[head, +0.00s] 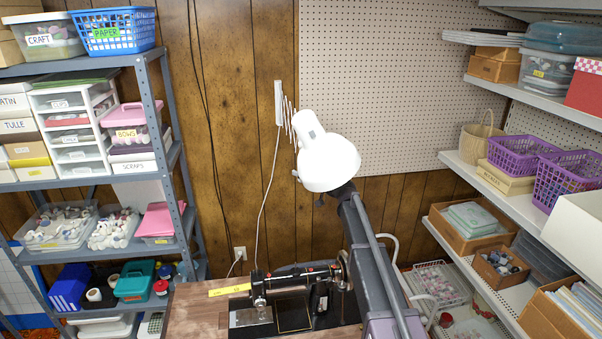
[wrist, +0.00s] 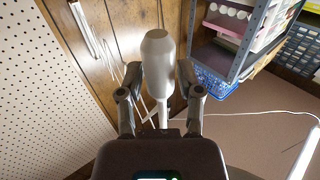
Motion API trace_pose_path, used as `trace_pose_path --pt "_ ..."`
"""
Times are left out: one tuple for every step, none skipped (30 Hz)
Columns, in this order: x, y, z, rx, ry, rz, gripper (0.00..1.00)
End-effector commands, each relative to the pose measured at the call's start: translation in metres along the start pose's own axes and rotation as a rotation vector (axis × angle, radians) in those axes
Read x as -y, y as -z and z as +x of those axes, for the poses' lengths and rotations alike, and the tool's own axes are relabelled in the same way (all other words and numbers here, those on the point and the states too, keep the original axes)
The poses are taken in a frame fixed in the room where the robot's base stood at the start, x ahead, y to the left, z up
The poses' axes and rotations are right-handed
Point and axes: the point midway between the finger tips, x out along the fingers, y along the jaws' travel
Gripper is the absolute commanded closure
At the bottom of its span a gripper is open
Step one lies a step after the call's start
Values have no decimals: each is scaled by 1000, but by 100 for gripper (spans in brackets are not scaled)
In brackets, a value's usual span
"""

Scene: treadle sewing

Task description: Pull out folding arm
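A white lamp (head: 328,163) with a round shade hangs in front of the panelled wall in the head view. Behind it is the white folding arm (head: 290,120), drawn up close to its wall bracket (head: 278,103); it also shows in the wrist view (wrist: 93,35) at the upper left. In the wrist view my gripper (wrist: 160,72) has one finger on each side of a pale, tapered lamp part (wrist: 157,55) with a thin stem below it. I cannot tell whether the fingers touch it. In the head view my fingers are hidden behind the lamp.
A sewing machine (head: 285,290) stands on a wooden table (head: 190,318) below the lamp. Loaded shelves stand at left (head: 160,130) and right (head: 530,215). A pegboard (head: 385,80) covers the wall to the right. A cord (head: 268,185) hangs down the wall.

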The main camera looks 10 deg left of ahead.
Motion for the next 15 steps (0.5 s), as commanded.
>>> trace_pose_path --pt "0 0 0 0 0 0 83" --pt "0 0 0 0 0 0 91" --pt "0 0 0 0 0 0 100" --pt "0 0 0 0 0 0 100" --pt "0 0 0 0 0 0 100" --pt "0 0 0 0 0 0 100" --pt "0 0 0 0 0 0 100" --pt "0 0 0 0 0 0 100" --pt "0 0 -1 0 0 0 100" --pt "1 0 -2 0 0 0 100" --pt "2 0 -3 0 0 0 100" --pt "4 0 -5 0 0 0 100" --pt "5 0 -7 0 0 0 100" --pt "8 0 -10 0 0 0 100" --pt "11 0 -14 0 0 0 100"
